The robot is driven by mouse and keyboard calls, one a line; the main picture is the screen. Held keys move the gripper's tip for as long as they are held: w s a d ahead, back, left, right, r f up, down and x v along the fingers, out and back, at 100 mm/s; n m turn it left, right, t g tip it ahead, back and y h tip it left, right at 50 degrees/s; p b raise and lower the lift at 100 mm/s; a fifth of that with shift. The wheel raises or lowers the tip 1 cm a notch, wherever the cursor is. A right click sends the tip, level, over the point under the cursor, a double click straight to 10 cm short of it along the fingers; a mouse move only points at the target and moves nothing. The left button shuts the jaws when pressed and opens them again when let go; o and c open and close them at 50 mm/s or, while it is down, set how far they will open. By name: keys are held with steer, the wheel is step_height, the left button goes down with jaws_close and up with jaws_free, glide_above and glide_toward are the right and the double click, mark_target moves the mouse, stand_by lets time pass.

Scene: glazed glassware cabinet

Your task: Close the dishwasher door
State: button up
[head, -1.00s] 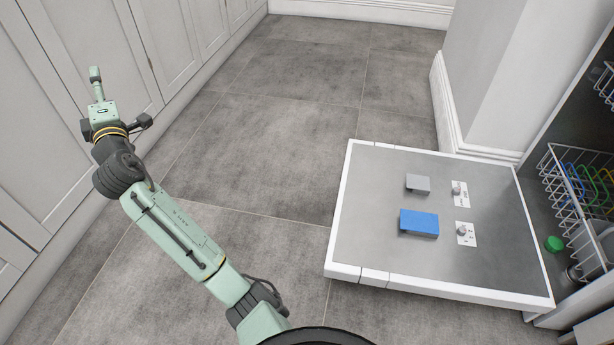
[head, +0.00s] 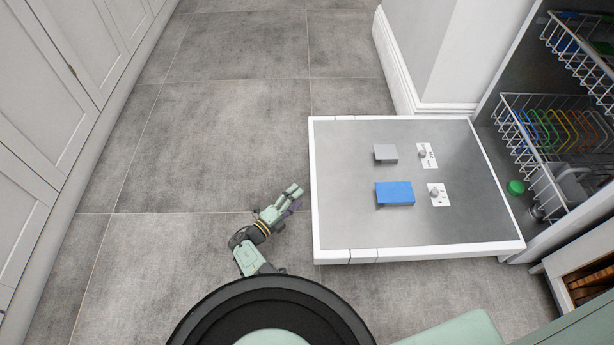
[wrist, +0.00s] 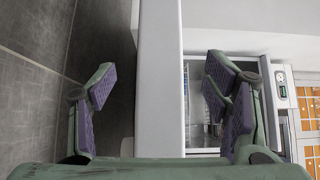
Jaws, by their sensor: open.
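The dishwasher door (head: 345,215) is folded down flat and open in the head view, a grey inner panel with a white rim. My gripper (head: 292,197) is low beside the door's left edge, its fingers pointing towards it. In the wrist view my gripper (wrist: 160,85) is open, with the door's white edge (wrist: 160,45) running between the two fingers in the picture. I cannot tell whether either finger touches the door. The door's underside is hidden in the head view.
Wire racks (head: 530,145) with coloured dishes and a green cap (head: 516,187) are inside the dishwasher. Tiled floor (head: 220,110) is clear to the left, up to white cabinets (head: 75,60).

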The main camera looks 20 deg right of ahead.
mark_target(316, 181)
steer(key=b+x, duration=0.3)
steer(key=x, duration=0.6)
steer(key=shift+w+d+f, duration=0.1)
steer(key=shift+d+f, duration=0.05)
steer(key=shift+d, duration=0.05)
steer(key=shift+w+d, duration=0.3)
steer(key=shift+d, duration=0.15)
steer(key=shift+c, duration=0.6)
steer(key=c, duration=1.5)
